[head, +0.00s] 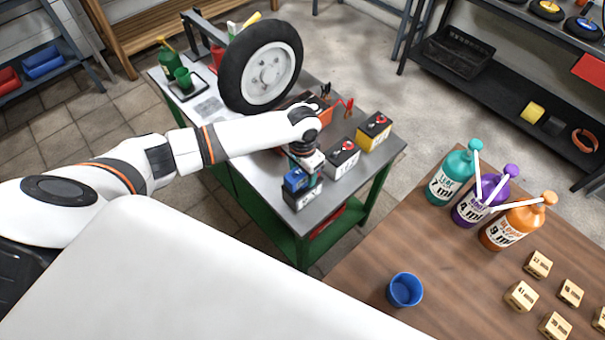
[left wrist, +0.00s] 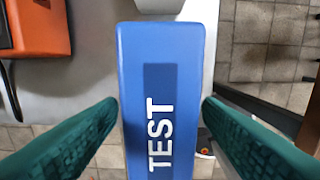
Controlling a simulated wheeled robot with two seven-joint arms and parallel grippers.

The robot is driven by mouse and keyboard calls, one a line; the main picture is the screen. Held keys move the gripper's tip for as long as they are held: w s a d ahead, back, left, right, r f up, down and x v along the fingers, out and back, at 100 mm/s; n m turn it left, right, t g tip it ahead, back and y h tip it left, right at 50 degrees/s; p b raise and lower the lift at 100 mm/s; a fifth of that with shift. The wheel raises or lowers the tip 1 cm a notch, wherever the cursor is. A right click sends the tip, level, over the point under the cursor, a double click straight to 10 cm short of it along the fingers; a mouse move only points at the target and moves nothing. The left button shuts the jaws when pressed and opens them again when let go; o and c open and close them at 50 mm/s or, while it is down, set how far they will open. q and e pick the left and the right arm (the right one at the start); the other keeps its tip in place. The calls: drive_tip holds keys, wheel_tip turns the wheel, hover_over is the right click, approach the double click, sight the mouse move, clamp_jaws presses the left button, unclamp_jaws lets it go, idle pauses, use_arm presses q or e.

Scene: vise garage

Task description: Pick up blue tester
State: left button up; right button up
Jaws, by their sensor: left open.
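The blue tester (head: 296,181) is at the front edge of the green-framed metal workbench (head: 213,137), next to a black battery-like block (head: 303,198). In the left wrist view the tester (left wrist: 160,60) is a long blue block marked TEST. My left gripper (head: 307,160) is over the tester. My right gripper is not in view.
A white battery (head: 342,158) and a yellow one (head: 374,131) stand right of the tester. A large wheel (head: 262,66) and a red toolbox (head: 326,116) are behind. A wooden table (head: 358,262) with bottles, a blue cup (head: 405,290) and small blocks is at the right.

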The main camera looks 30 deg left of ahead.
use_arm(q)
drive_tip(key=shift+f, duration=0.2)
idle(0.3)
drive_tip(key=shift+c, duration=0.2)
drive_tip(key=c, duration=1.1)
wheel_tip(320, 180, up, 10)
drive_tip(key=shift+b, duration=0.65)
drive_tip(key=shift+r+p, duration=3.25)
drive_tip(key=shift+p, duration=0.3)
